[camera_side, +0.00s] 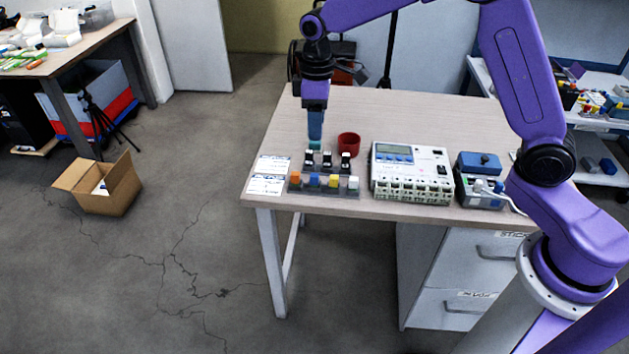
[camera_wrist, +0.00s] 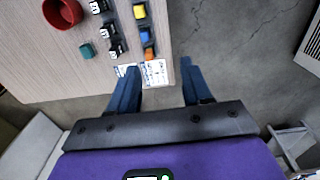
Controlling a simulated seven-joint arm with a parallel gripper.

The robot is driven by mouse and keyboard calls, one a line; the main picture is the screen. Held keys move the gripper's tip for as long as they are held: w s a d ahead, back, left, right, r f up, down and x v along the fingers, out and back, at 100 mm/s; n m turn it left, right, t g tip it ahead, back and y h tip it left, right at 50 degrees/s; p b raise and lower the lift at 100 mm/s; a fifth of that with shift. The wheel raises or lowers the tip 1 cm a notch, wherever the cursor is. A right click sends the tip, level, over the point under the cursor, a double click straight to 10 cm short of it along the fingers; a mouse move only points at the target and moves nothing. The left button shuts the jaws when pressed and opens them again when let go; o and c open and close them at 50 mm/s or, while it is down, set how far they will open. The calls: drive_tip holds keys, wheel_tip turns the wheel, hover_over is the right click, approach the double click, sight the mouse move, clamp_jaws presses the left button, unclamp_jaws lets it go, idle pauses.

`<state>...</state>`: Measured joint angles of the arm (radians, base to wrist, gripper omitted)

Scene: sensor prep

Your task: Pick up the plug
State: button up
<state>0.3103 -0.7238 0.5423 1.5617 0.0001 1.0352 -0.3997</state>
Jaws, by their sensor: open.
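No single item stands out clearly as the plug. A small teal block (camera_wrist: 87,50) lies on the table; in the side view it shows as a teal patch (camera_side: 314,145) just under my fingertips. A row of small coloured pieces stands in a dark rack at the front: orange (camera_side: 295,177), blue (camera_side: 314,180), yellow (camera_side: 334,181) and white. Several black-and-white pieces (camera_side: 327,158) stand behind them. My gripper (camera_side: 315,136) points down above the table behind these rows. In the wrist view my gripper (camera_wrist: 158,67) is open, with nothing between its fingers.
A red cup (camera_side: 348,145) stands right of my gripper. A white meter box (camera_side: 411,173) and a grey-blue device (camera_side: 480,180) with a cable stand farther right. White printed cards (camera_side: 268,175) lie at the table's front left. The back of the table is mostly clear.

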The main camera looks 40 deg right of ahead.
drive_tip(key=w+f, duration=0.1)
drive_tip(key=w, duration=0.2)
hover_over(314, 175)
drive_tip(key=f, duration=1.2)
drive_tip(key=shift+s+a+f, duration=0.2)
drive_tip(key=shift+a, duration=0.1)
drive_tip(key=shift+w+d+f, duration=0.1)
drive_tip(key=shift+d+f, duration=0.1)
drive_tip(key=shift+f, duration=1.1)
drive_tip(key=shift+w+d+f, duration=0.1)
drive_tip(key=shift+d+f, duration=0.05)
drive_tip(key=shift+f, duration=1.15)
clamp_jaws()
